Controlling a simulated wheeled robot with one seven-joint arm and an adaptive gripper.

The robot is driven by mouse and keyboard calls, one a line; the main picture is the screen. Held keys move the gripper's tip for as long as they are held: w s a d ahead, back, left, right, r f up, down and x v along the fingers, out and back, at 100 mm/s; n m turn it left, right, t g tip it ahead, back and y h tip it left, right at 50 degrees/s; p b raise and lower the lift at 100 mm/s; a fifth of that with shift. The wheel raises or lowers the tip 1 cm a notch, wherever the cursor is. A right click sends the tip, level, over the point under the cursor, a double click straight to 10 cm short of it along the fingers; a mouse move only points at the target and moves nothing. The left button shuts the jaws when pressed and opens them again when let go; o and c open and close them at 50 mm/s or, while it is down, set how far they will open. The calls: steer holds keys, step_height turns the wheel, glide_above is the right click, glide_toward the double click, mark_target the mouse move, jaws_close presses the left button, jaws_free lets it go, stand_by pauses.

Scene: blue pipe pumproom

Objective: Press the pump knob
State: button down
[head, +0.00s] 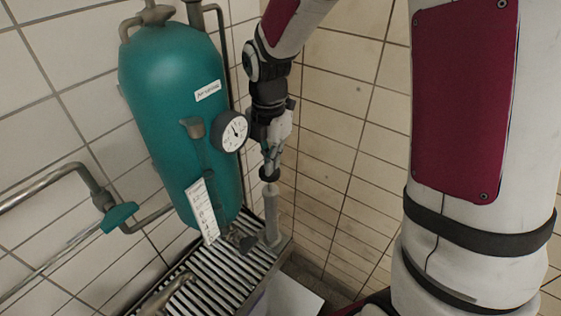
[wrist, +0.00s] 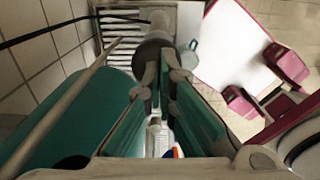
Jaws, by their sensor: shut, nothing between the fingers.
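The pump is a grey upright cylinder (head: 272,220) beside the teal tank, on the slatted grate. A small dark round knob (head: 269,176) shows at its top. My gripper (head: 268,163) points down right above the knob, with its fingertips at or very near it. In the wrist view the grey round knob (wrist: 153,50) lies just beyond my fingertips (wrist: 165,70). The fingers are shut with nothing held. The fingertips partly cover the knob, and I cannot tell if they touch it.
The teal tank (head: 170,90) with a round gauge (head: 231,131) stands close left of my gripper. Pipes and a teal valve handle (head: 119,217) are further left. The slatted grate (head: 215,275) lies below. A tiled wall (head: 330,150) is behind and to the right.

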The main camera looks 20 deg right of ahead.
step_height(320, 180, up, 10)
steer(key=b, duration=0.1)
stand_by(1.7)
